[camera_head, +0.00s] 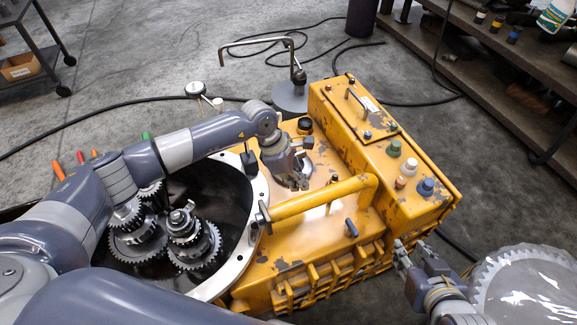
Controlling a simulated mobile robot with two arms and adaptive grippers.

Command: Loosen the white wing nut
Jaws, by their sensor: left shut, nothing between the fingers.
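My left gripper (301,181) reaches over the yellow gearbox housing (285,245) from the left. It is shut and empty, with its fingertips low over the top face, behind the yellow pipe (318,196). Part of the housing top is hidden by the gripper. My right gripper (411,250) is at the lower right, apart from the housing, with its fingers spread and nothing between them.
Gears (190,238) sit in the open bell at the left. A large gear (527,285) lies at the lower right. Cables cross the floor.

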